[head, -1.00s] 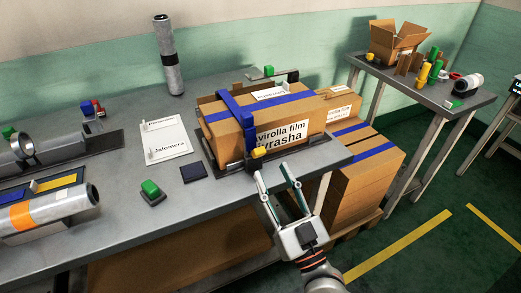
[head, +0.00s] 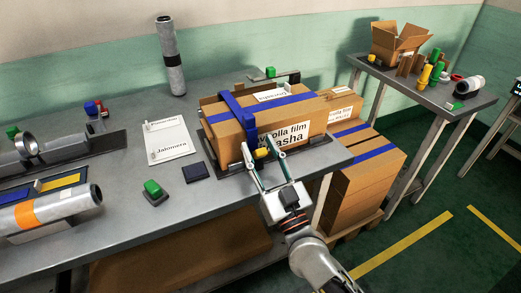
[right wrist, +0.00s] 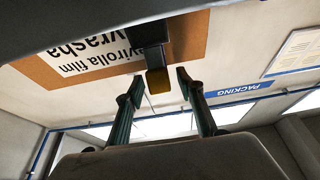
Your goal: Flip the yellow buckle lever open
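The yellow buckle lever (head: 261,153) is at the front lower edge of the cardboard box (head: 318,118), below the blue strap (head: 236,112). My right gripper (head: 259,145) is open at the box's front, with its two green-grey fingers on either side of the lever in this view. In the right wrist view the yellow lever (right wrist: 158,80) hangs from a dark buckle part (right wrist: 150,40). It lies between the open fingertips (right wrist: 157,84), with a gap visible on each side. I cannot tell whether either finger touches it. My left gripper is not in view.
The box sits on a dark base on the grey table (head: 130,225). A green button (head: 152,187), dark pad (head: 195,172) and white label sheet (head: 167,140) lie left of it. Stacked boxes (head: 365,175) stand to the right. Open floor lies in front.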

